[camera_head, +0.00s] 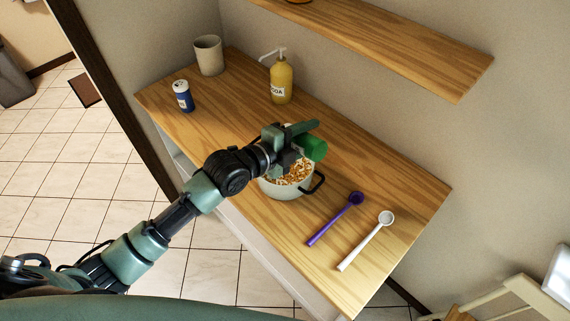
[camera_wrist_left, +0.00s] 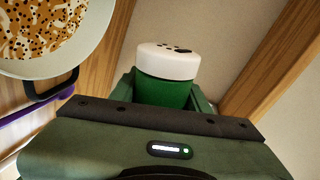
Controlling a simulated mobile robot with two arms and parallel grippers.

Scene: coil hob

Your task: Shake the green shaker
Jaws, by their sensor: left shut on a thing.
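The green shaker (camera_head: 314,148) is held in my left gripper (camera_head: 299,143), above the far side of a pot. In the left wrist view the shaker (camera_wrist_left: 163,92) shows its white top with dark holes and its green body between the fingers (camera_wrist_left: 165,95). In the head view the shaker looks tipped on its side, and the gripper hides part of it. The pot (camera_head: 287,187) is pale with dark handles and holds orange-brown and white food with dark specks. The pot also shows in the left wrist view (camera_wrist_left: 62,68). My right gripper is not in view.
On the wooden counter (camera_head: 225,120) stand a blue-and-white can (camera_head: 182,96), a beige cup (camera_head: 208,55) and a yellow pump bottle (camera_head: 281,80). A purple spoon (camera_head: 334,219) and a white spoon (camera_head: 365,241) lie right of the pot. A wooden shelf (camera_head: 390,45) hangs above.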

